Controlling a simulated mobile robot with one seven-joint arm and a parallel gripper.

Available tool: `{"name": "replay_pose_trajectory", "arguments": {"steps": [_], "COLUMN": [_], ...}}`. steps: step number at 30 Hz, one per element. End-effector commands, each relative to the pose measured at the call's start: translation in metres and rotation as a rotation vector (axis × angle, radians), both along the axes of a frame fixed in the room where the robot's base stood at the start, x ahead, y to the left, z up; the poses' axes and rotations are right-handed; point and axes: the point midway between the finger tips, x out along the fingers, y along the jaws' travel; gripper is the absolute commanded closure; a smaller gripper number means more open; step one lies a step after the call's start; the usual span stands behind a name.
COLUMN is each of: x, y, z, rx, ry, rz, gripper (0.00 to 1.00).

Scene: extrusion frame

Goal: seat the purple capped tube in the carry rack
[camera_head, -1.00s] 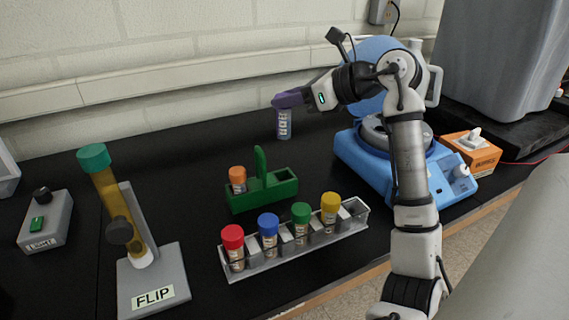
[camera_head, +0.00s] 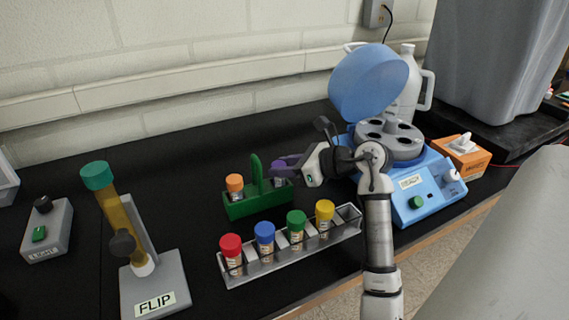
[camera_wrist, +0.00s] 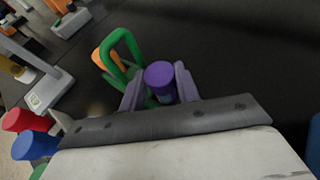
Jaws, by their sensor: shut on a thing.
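The purple capped tube (camera_wrist: 160,78) is between the purple fingers of my gripper (camera_wrist: 159,88), which is shut on it. In the head view my gripper (camera_head: 282,166) is at the right end of the green carry rack (camera_head: 243,207), and the tube (camera_head: 277,168) is upright over that end. Its lower part seems to be at or in the rack's right place; how deep it sits I cannot tell. An orange capped tube (camera_head: 235,184) stands in the rack's left place, with the green handle (camera_head: 257,174) between.
A clear rack (camera_head: 280,268) with red, blue, green and yellow capped tubes stands in front. The blue centrifuge (camera_head: 408,181), lid up, is to the right. A FLIP stand (camera_head: 170,285) is at left. The bench behind the carry rack is clear.

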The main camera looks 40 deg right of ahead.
Motion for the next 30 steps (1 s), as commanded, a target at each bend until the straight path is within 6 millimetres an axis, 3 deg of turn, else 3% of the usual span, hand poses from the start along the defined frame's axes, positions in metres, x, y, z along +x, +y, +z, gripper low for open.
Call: {"name": "replay_pose_trajectory", "arguments": {"steps": [10, 11, 15, 27, 30], "x": [0.000, 0.000, 0.000, 0.000, -0.014], "y": [0.000, 0.000, 0.000, 0.000, -0.008], "z": [-0.004, -0.003, -0.002, 0.004, 0.003], "rx": [-0.001, -0.001, 0.000, 0.000, -0.002], "ry": [0.000, 0.000, 0.000, 0.000, 0.000], "rz": [0.000, 0.000, 0.000, 0.000, -0.002], "gripper": [0.90, 0.64, 0.46, 0.46, 0.46]}}
